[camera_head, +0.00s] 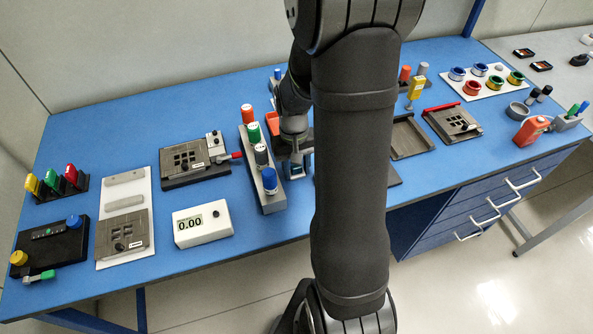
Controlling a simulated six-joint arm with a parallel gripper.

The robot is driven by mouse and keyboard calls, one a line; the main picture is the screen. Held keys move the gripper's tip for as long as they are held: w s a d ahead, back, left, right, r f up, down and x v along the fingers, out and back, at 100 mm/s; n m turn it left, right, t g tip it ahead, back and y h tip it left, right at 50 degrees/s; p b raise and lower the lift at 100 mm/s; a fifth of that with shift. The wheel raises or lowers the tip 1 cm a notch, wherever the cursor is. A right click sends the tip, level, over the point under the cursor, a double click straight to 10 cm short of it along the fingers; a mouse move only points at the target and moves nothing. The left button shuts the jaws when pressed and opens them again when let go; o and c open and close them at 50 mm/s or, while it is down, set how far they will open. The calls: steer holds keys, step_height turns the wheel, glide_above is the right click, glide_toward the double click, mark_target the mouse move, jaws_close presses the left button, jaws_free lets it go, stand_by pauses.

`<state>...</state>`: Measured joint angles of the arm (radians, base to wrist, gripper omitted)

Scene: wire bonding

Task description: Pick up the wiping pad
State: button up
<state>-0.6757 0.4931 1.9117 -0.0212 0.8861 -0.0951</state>
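I cannot make out a wiping pad with certainty in the head camera view. My gripper (291,152) points down over the middle of the blue table, just right of a grey rack (266,196) of capped bottles. A small blue-and-grey item (296,171) shows at or just below the fingertips. I cannot tell whether the fingers touch it or how far apart they are. An orange-red part (273,121) lies just behind the gripper. My arm hides a wide strip of the table to the right of the gripper.
A dark fixture (193,162) with a red handle and a white meter (203,226) reading 0.00 stand left of the rack. Farther left is a white mat (143,184) with grey parts. A dark tray (411,138) lies right of my arm. Bare table shows at the front left.

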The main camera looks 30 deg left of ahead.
mark_target(299, 168)
steer(key=shift+c, duration=0.5)
steer(key=shift+r, duration=0.5)
steer(key=r, duration=0.3)
steer(key=shift+w+d+r, duration=0.1)
steer(key=shift+d+r, duration=0.1)
steer(key=shift+r, duration=0.1)
steer(key=d+r, duration=0.6)
steer(key=d, duration=0.5)
steer(key=shift+w+r, duration=0.2)
steer(key=shift+w, duration=0.25)
steer(key=shift+d, duration=0.1)
